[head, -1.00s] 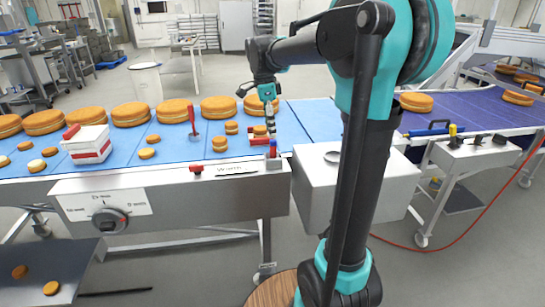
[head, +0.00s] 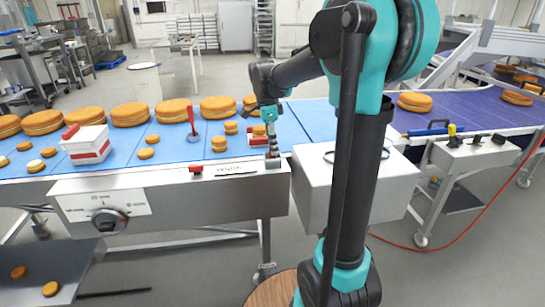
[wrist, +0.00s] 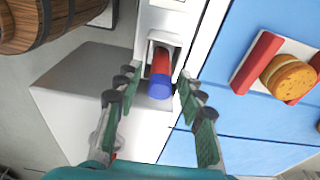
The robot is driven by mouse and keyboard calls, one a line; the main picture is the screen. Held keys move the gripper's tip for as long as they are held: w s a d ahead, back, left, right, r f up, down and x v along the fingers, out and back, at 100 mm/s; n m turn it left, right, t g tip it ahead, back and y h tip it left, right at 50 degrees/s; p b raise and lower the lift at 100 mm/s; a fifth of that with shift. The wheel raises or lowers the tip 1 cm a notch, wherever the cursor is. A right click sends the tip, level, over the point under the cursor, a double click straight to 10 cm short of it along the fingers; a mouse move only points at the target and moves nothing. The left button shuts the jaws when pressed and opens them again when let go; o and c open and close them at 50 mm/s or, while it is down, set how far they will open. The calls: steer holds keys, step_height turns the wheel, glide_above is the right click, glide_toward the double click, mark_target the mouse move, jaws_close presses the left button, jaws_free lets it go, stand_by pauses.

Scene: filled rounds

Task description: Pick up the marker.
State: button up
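The marker (wrist: 160,88), a short cylinder with a blue end and a red body, stands in a small pale holder (wrist: 151,42) at the conveyor's front edge in the wrist view. The blue end faces the wrist camera. My gripper (wrist: 157,78) is open, with one finger on each side of the marker and visible gaps to both. In the head view my gripper (head: 272,152) points down over the grey holder at the right end of the front panel, and it hides most of the marker.
A bun (wrist: 288,77) rests between red bars on the blue belt (wrist: 225,125), close to the right. Red-and-white box (head: 87,146), upright red-handled tool (head: 193,124) and several round cakes sit on the belt. A red button (head: 196,169) is on the front panel (head: 170,190).

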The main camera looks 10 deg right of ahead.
jaws_close()
